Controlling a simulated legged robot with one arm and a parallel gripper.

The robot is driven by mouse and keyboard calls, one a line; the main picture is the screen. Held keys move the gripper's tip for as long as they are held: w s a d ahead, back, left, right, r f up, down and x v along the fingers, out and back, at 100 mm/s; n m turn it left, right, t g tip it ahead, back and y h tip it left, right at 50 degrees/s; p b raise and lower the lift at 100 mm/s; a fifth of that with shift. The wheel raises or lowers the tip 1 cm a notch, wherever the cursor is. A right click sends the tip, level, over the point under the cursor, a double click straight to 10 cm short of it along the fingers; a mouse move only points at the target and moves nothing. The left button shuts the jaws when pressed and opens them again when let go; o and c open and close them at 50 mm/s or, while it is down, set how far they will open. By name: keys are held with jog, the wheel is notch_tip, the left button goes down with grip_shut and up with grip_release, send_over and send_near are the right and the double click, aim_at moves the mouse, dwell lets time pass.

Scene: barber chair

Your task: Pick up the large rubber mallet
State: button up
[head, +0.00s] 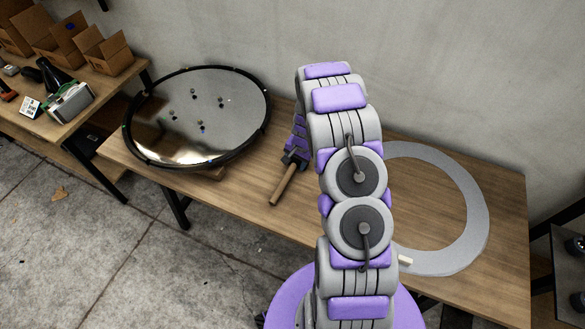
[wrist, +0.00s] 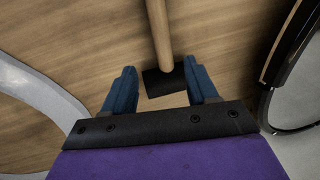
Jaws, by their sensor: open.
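The large rubber mallet (head: 283,186) lies on the wooden table, its light wooden handle pointing toward the table's front edge in the head view. In the wrist view its black head (wrist: 163,83) sits between the two blue fingers, and the handle runs up to the top edge. My gripper (wrist: 160,76) is open, with a finger on each side of the mallet head and gaps between. In the head view my gripper (head: 296,152) is over the head end of the mallet and partly hides it. Whether the fingers touch the table is unclear.
A round black-rimmed mirror-like disc (head: 180,105) with small parts on it lies left of the mallet. A flat grey ring (head: 470,205) lies to the right, partly behind my arm. A side table at left holds cardboard boxes (head: 105,50). A wall stands behind.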

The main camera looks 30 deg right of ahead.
aim_at(290, 172)
jog(key=f, duration=0.3)
jog(key=shift+w+d+f, duration=0.1)
jog(key=shift+w+f, duration=0.05)
jog(key=shift+w, duration=0.1)
jog(key=shift+a+f, duration=0.2)
jog(key=shift+a, duration=0.15)
jog(key=f, duration=0.1)
jog(key=f+b, duration=0.1)
jog(key=f, duration=0.1)
jog(key=w+a+f, duration=0.1)
jog(key=shift+a+f+b, duration=0.1)
jog(key=shift+f+b, duration=0.2)
jog(key=shift+f, duration=0.05)
jog(key=shift+s, duration=0.1)
grip_shut()
